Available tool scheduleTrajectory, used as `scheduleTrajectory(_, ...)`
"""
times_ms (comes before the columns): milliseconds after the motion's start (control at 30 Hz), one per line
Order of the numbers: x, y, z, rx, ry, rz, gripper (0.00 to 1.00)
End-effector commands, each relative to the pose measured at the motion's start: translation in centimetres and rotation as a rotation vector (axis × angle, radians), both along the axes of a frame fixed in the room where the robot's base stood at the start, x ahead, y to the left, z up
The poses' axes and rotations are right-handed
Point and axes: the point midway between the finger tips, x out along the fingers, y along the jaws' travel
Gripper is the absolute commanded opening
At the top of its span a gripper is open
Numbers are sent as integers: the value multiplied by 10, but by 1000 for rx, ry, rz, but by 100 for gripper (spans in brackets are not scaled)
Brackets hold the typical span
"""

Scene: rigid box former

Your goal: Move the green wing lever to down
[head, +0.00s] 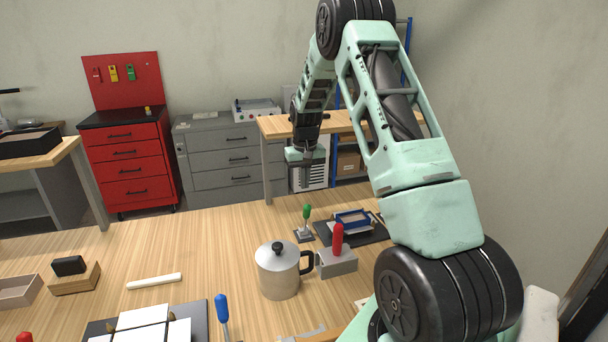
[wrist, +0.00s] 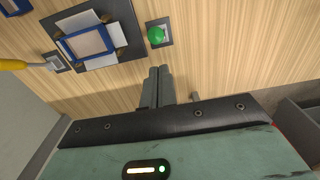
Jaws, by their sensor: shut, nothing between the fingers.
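The green wing lever (head: 307,213) stands nearly upright on a small grey base (head: 303,236) near the far edge of the wooden table. In the wrist view its round green top (wrist: 156,36) is seen end-on, over its grey plate. The box former beside it is a blue frame (head: 353,219) on a dark board; the frame also shows in the wrist view (wrist: 62,47) around a pale sheet. My gripper (head: 305,186) is shut and empty, above and beyond the green lever in the head view. In the wrist view its fingertips (wrist: 160,68) point toward the lever, apart from it.
A metal pot (head: 278,273) and a red-handled lever (head: 338,240) stand nearer than the green lever. A blue-handled lever (head: 222,309) is at the front. A yellow handle (wrist: 14,64) shows in the wrist view.

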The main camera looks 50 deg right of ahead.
Motion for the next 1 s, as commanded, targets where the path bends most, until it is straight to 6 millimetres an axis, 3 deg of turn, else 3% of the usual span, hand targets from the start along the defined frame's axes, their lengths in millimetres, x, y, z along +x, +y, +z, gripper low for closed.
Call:
scheduleTrajectory(200, 1, 0, -38, 1, 2, 0, 0)
scheduleTrajectory(400, 2, -1, -62, 0, -1, -1, 0)
scheduleTrajectory(1000, -2, 1, -74, -2, -2, -1, 0)
